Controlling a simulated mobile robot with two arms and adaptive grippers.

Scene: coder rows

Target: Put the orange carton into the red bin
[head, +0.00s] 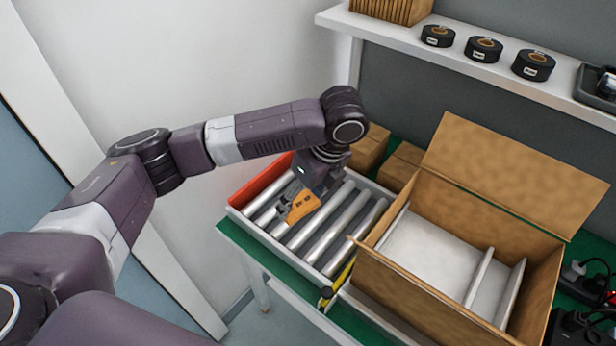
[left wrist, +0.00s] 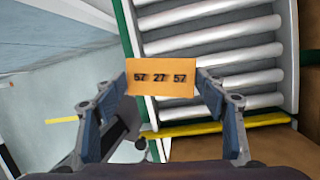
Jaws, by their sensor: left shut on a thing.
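The orange carton (head: 301,206) is held between the fingers of my left gripper (head: 296,200), above the roller rack (head: 328,230). In the left wrist view the carton (left wrist: 160,76) shows dark printed numbers, with a finger of the left gripper (left wrist: 161,80) at each side. A red surface (head: 262,181), which looks like the red bin, shows at the rack's far left end. My left arm and the rack hide much of it, so its opening cannot be made out. My right gripper is not in view.
A large open cardboard box (head: 455,262) with white dividers stands right of the rack. Smaller brown boxes (head: 369,148) stand behind. A shelf (head: 470,62) above holds several black rolls (head: 484,49). A yellow strip (head: 341,284) crosses the rack's near right end. Several rollers are bare.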

